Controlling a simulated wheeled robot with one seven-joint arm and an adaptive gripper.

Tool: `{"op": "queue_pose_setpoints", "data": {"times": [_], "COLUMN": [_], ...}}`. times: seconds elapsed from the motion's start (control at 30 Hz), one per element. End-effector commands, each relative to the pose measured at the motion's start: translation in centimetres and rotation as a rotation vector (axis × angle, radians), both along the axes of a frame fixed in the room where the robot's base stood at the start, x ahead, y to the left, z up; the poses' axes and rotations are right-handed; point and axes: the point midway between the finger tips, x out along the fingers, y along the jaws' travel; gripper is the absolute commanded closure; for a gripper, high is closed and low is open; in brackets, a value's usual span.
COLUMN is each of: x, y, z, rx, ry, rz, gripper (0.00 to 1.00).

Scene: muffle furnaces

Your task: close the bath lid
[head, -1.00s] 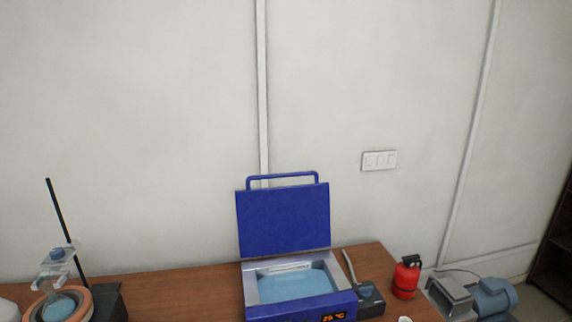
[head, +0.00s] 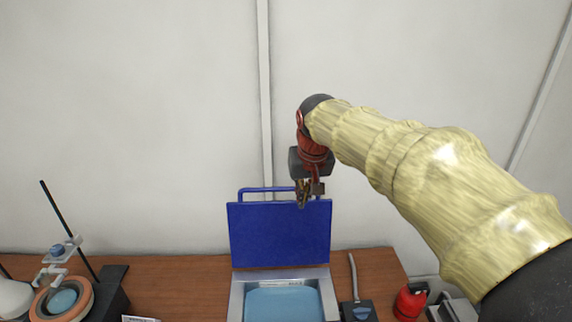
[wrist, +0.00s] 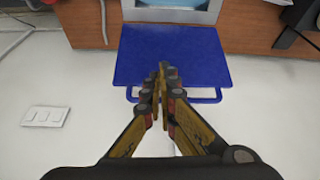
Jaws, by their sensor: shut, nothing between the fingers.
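The water bath (head: 236,297) stands on the wooden table and holds blue water (head: 283,303). Its blue lid (head: 280,238) stands upright at the back, open, with a blue bar handle (head: 262,189) along its top edge. My gripper (head: 303,204) is shut and empty, pointing down at the lid's top edge, right of its middle. In the wrist view my gripper (wrist: 163,70) overlaps the lid (wrist: 172,45), and the handle (wrist: 205,100) shows on both sides of the fingers. I cannot tell whether the fingers touch the lid.
A stand with a clamp (head: 62,248) and a round heating vessel (head: 62,300) are at the left. A small grey device (head: 358,309) and a red extinguisher (head: 408,302) are at the right. The wall is close behind the lid, with a switch plate (wrist: 45,116).

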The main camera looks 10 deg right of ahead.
Motion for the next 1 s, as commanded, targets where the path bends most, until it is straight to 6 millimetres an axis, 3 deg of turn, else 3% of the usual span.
{"op": "queue_pose_setpoints", "data": {"times": [0.03, 0.2, 0.5, 0.7, 1.0], "x": [2.2, 8.6, 18.4, 21.8, 23.1], "y": [-0.1, -0.4, -0.9, -1.2, -1.3], "z": [1.3, 2.6, 2.4, 1.3, -0.7], "rx": [0.001, 0.003, 0.004, 0.004, 0.004], "ry": [0.011, 0.035, 0.073, 0.088, 0.094], "rz": [-0.007, -0.03, -0.071, -0.088, -0.094], "gripper": [1.0, 1.0, 1.0, 1.0, 1.0]}}
